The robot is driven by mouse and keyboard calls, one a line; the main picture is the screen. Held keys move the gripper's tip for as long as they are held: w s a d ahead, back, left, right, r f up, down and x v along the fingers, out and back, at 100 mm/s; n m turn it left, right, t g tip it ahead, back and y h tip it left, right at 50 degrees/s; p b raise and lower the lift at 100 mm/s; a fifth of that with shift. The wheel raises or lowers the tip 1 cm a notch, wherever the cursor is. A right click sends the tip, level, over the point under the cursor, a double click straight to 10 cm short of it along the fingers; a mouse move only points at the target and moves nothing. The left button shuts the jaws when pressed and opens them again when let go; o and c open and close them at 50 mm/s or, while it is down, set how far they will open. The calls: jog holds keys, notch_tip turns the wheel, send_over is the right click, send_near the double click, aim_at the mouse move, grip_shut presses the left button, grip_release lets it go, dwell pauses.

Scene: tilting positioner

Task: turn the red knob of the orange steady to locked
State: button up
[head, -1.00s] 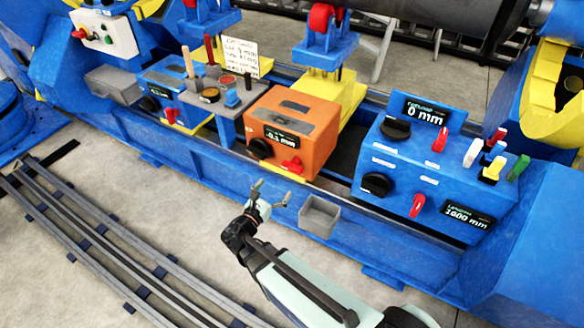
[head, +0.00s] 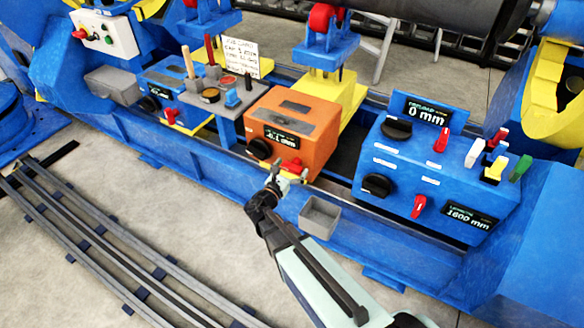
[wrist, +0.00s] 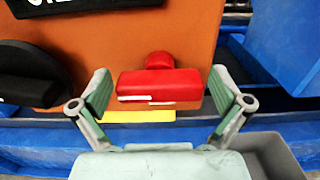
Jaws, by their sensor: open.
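The orange steady (head: 295,130) stands on the blue bed in the head view, with a display reading about -0.1 mm and a black knob (head: 259,149) at left on its front. Its red knob (head: 291,164) is at the lower right of that front. In the wrist view the red knob (wrist: 160,86) shows as a horizontal bar with a round part above it. My gripper (wrist: 159,92) is open, one finger on each side of the bar, with gaps at both ends. In the head view my gripper (head: 284,172) is right in front of the knob. Contact with the knob cannot be told.
The black knob also shows at the left edge of the wrist view (wrist: 28,75). A grey open bin (head: 319,217) hangs on the bed below right of my gripper. A blue control box (head: 435,165) with knobs and switches stands to the right.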

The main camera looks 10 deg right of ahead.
jog(key=shift+c, duration=0.4)
jog(key=c, duration=0.9)
jog(key=shift+m+b, duration=0.3)
jog(key=shift+b, duration=0.15)
jog(key=m+b, duration=0.1)
jog(key=b, duration=0.1)
jog(key=m+b, duration=0.2)
jog(key=shift+s+f, duration=0.1)
jog(key=shift+f, duration=0.15)
jog(key=m+b, duration=0.5)
jog(key=b, duration=0.1)
jog(key=shift+d+f+m+b, duration=0.1)
jog(key=shift+d+m+b, duration=0.05)
jog(key=shift+m+b, duration=0.2)
jog(key=m+b, duration=0.5)
jog(key=b, duration=0.1)
jog(key=shift+f+m, duration=0.1)
jog(key=shift+m, duration=0.15)
jog(key=m+b, duration=0.3)
jog(key=b, duration=0.1)
jog(key=shift+r, duration=0.2)
